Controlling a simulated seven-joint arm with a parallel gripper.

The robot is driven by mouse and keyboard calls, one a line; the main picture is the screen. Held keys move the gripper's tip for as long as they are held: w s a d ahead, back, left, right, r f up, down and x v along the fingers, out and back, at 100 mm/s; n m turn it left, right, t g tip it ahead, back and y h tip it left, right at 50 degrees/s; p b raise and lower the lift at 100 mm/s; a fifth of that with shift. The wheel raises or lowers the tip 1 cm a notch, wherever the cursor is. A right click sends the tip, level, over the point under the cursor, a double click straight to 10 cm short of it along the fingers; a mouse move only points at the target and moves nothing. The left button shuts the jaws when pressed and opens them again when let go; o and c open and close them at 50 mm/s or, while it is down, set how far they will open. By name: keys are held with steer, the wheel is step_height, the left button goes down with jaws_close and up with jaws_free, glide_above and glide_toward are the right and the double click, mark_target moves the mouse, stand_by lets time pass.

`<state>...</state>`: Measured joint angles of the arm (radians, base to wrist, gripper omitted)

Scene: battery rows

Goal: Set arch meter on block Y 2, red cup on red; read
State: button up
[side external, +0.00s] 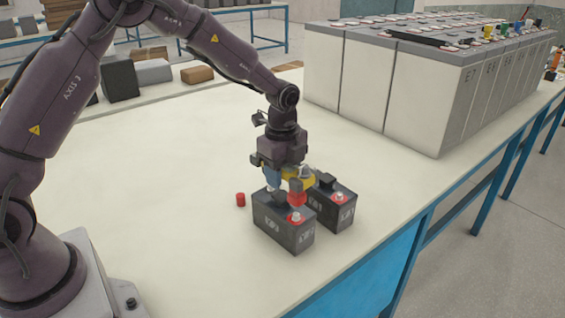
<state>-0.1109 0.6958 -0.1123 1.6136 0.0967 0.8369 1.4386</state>
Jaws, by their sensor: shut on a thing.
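My gripper (284,168) is shut on the arch meter (305,179), a yellow body with a red cup (297,193) and a blue cup (272,177). Two dark grey battery blocks stand side by side, a left block (270,230) and a right block (335,212); their labels are too small to read surely. The meter is over the left block. The meter's display is not visible.
A loose red cap (240,199) lies on the pale bench (180,230) left of the blocks. Large white battery cells (400,85) stand in rows at the back right. Dark and brown boxes (197,75) sit at the back left. The bench's left middle is clear.

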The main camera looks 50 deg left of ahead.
mark_target(283, 195)
steer(key=shift+f, duration=1.1)
steer(key=shift+f, duration=1.25)
stand_by(0.6)
steer(key=o, duration=1.3)
step_height(283, 195, up, 13)
